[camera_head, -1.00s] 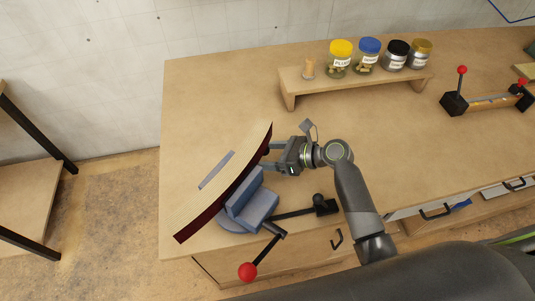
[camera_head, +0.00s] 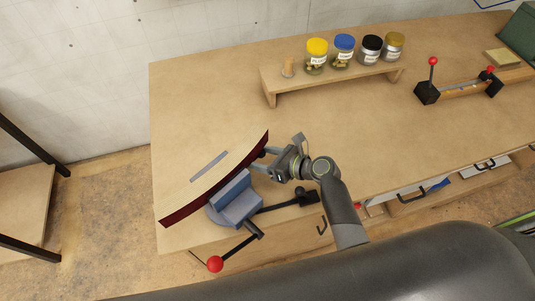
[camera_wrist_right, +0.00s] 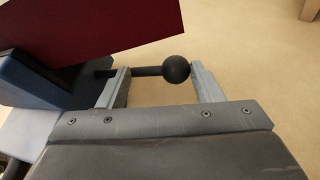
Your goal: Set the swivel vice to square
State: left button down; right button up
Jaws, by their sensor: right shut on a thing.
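The blue-grey swivel vice (camera_head: 237,206) stands at the bench's front left and clamps a curved lamination (camera_head: 196,187) with a wooden top and dark red side. The lamination lies diagonally to the bench edges. A black lever (camera_head: 283,205) runs right from the vice, and a bar with a red ball (camera_head: 215,264) hangs over the front. My right gripper (camera_head: 263,160) is at the lamination's right end. In the right wrist view a black ball-ended bar (camera_wrist_right: 176,69) lies between the fingers, beside the red face (camera_wrist_right: 100,25). My left gripper is not in view.
A low wooden shelf (camera_head: 335,77) with several lidded jars stands at the back. A black clamp with red knobs (camera_head: 458,90) lies at the right, near a green box (camera_head: 520,35). The bench (camera_head: 200,100) behind the lamination is clear. A drawer (camera_head: 425,192) is open in front.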

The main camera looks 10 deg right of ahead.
jog(key=shift+s+a+f, duration=0.2)
jog(key=shift+a, duration=0.05)
jog(key=o, duration=1.1)
jog(key=shift+a, duration=0.1)
jog(key=shift+c, duration=0.2)
jog(key=o, duration=0.6)
jog(key=shift+a+r, duration=0.2)
jog(key=shift+a, duration=0.2)
jog(key=shift+w+d, duration=0.1)
jog(key=shift+d, duration=0.2)
jog(key=b+v, duration=0.1)
jog(key=v, duration=1.6)
jog(key=shift+d, duration=0.15)
